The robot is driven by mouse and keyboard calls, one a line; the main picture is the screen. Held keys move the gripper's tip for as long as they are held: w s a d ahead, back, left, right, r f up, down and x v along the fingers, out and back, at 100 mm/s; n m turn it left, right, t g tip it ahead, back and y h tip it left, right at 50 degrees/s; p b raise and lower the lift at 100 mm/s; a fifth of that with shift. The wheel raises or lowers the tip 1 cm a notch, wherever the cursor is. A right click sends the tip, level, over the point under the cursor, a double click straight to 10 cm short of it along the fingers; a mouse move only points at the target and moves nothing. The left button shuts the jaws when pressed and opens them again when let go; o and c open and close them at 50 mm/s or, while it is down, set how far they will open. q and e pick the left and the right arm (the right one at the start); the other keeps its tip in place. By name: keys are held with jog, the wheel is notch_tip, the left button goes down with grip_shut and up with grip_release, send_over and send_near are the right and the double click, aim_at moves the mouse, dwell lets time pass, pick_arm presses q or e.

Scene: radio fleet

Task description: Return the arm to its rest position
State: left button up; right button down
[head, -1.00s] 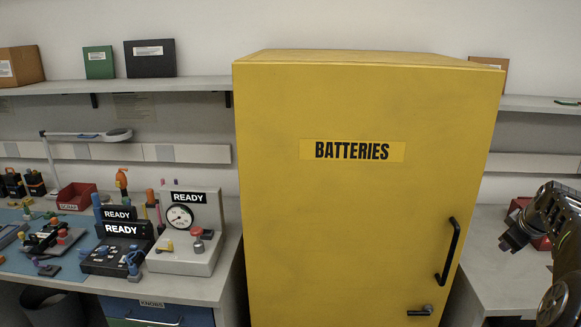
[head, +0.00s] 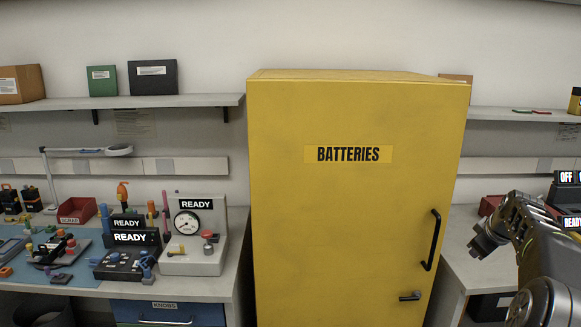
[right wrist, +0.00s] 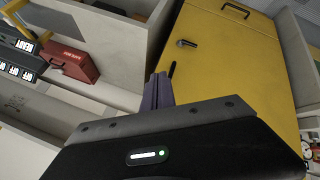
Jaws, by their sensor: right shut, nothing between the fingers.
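My right arm enters the head view from the lower right. Its gripper (head: 482,243) is up in front of the right-hand bench, to the right of the yellow batteries cabinet, apart from the cabinet. In the right wrist view my right gripper's fingers (right wrist: 158,92) are together with nothing between them. The yellow batteries cabinet (head: 345,220) is shut, with a black handle (head: 432,240) and a small latch (head: 409,296) on its door. The cabinet (right wrist: 240,60) also shows in the right wrist view. My left gripper is not in the head view.
The left bench holds a gauge box (head: 195,252) marked READY, a red bin (head: 77,211) and several small parts on a blue mat. A red box (right wrist: 75,62) and devices marked OFF (right wrist: 18,68) show in the right wrist view. Shelves (head: 130,101) run along the wall.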

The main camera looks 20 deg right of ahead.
jog(key=w+a+f+m, duration=0.3)
jog(key=f, duration=0.6)
jog(key=w+a+f+m, duration=0.3)
jog(key=a+f, duration=0.1)
jog(key=f, duration=0.5)
jog(key=w+a+f+m+y, duration=0.1)
jog(key=a+f+y, duration=0.1)
jog(key=a+f, duration=0.75)
jog(key=w+a+f+y, duration=0.1)
jog(key=a+f+y, duration=0.1)
jog(key=a+f, duration=0.75)
jog(key=s+a+f+g+y, duration=0.15)
jog(key=s+a, duration=0.25)
jog(key=a, duration=0.6)
jog(key=s+a+f+y, duration=0.1)
jog(key=s+a+f, duration=0.2)
jog(key=a, duration=0.8)
jog(key=s+a+f+n+g+y, duration=0.1)
jog(key=s+a+n+g, duration=0.1)
jog(key=s+a, duration=0.6)
jog(key=s+a+f+n+g+y, duration=0.1)
jog(key=s+a+n+g, duration=0.1)
jog(key=s+a, duration=0.7)
jog(key=shift+a+f, duration=0.4)
jog(key=shift+a, duration=0.75)
